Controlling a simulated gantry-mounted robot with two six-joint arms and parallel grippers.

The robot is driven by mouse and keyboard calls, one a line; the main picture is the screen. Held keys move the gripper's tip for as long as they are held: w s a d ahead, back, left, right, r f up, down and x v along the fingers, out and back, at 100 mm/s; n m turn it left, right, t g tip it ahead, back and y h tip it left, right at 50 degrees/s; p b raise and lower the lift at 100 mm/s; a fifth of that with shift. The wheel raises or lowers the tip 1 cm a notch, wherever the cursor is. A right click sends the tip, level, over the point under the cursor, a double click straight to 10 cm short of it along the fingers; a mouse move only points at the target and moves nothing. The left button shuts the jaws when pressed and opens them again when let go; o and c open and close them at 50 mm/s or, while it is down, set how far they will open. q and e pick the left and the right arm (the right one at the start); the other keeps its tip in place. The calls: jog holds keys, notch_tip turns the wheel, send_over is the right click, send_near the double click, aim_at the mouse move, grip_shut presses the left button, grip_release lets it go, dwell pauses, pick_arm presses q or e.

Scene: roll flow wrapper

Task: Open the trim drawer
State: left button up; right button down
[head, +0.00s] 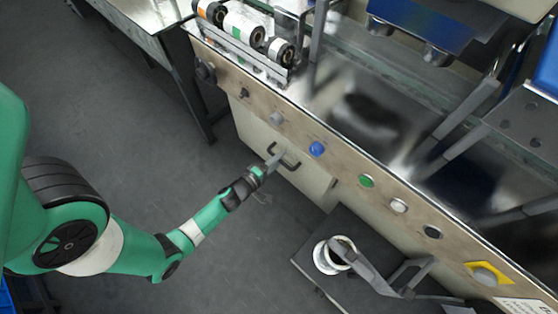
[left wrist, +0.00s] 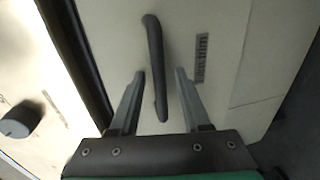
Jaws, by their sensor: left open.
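The trim drawer has a cream front (head: 252,128) below the machine's control panel, and it looks flush with the cabinet in the head view. Its dark bar handle (head: 291,164) runs across the front. My left gripper (head: 275,160) is at the handle, coming from the lower left. In the left wrist view the drawer front (left wrist: 222,55) fills the middle. There the handle (left wrist: 154,60) runs between the two fingertips of the open left gripper (left wrist: 160,73). I cannot tell whether the fingers touch it. My right gripper is not in view.
Above the drawer is a panel edge with a blue button (head: 317,149), a green button (head: 366,181) and knobs. A dark stand (head: 310,256) with a white roll (head: 333,256) is at the lower right. Grey floor (head: 150,160) lies open in front of the drawer.

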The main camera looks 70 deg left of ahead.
pick_arm(q)
grip_shut()
dwell(1.4)
